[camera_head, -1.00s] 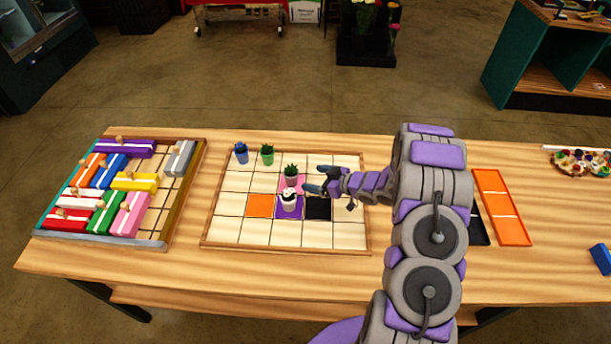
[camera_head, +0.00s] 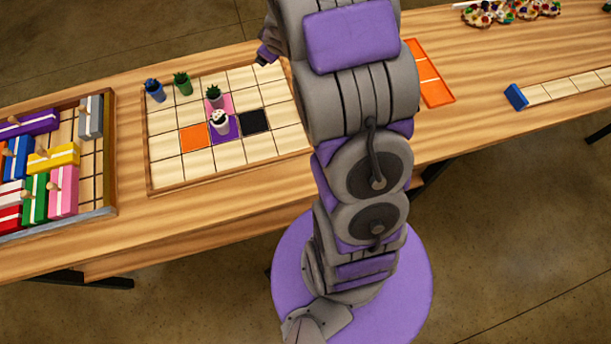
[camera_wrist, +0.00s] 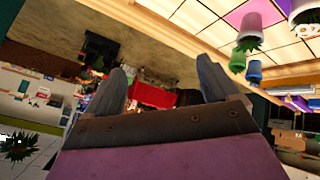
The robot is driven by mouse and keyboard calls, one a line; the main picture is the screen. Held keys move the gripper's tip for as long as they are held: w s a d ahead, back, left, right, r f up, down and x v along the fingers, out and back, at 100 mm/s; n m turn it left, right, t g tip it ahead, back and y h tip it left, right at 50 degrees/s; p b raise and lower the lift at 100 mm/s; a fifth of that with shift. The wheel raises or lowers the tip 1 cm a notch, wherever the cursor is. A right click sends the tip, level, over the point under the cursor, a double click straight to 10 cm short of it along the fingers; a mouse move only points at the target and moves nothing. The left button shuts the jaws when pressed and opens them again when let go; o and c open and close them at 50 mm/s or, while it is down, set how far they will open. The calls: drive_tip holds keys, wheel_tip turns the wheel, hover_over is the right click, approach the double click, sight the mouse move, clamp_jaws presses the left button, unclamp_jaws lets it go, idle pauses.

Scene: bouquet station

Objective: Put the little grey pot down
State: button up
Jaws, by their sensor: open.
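A small grey pot with a dark green plant (camera_head: 214,98) stands upright on the pink tile (camera_head: 225,106) of the grid board. A white pot with a pale plant (camera_head: 220,123) stands just in front of it on the purple tile (camera_head: 233,128). My gripper (camera_wrist: 162,70) is open and empty in the wrist view, its two fingers apart with only distant room between them. Pots hang into the upper right of that upside-down view, clear of the fingers. In the head view my arm hides most of the gripper.
A blue pot (camera_head: 155,91) and a green pot (camera_head: 182,84) stand at the board's far left. A tray of coloured blocks (camera_head: 110,196) lies left of the board (camera_head: 149,165). An orange tray (camera_head: 432,84) lies right of my arm. The board's front row is clear.

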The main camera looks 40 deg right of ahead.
drive_tip(key=s+a+r+m+g+h, duration=0.15)
drive_tip(key=s+r, duration=0.25)
drive_tip(key=s, duration=0.4)
drive_tip(key=s+a+r+m+g+h, duration=0.1)
drive_tip(key=s+a+r+m+g, duration=0.2)
drive_tip(key=s, duration=0.5)
drive_tip(key=s+a+r+g+y, duration=0.1)
drive_tip(key=s+a, duration=0.3)
drive_tip(key=s, duration=0.4)
drive_tip(key=s+a+r+g+y, duration=0.1)
drive_tip(key=s+a, duration=0.3)
drive_tip(key=s, duration=0.5)
drive_tip(key=s+a+r+g+y, duration=0.2)
drive_tip(key=s+a, duration=0.3)
drive_tip(key=s, duration=0.4)
drive_tip(key=shift+s+r+g, duration=0.2)
drive_tip(key=shift+g, duration=0.45)
drive_tip(key=shift+a, duration=0.1)
wheel_tip(320, 180, down, 4)
drive_tip(key=b, duration=0.4)
drive_tip(key=shift+f+b, duration=0.25)
drive_tip(key=shift+b, duration=0.05)
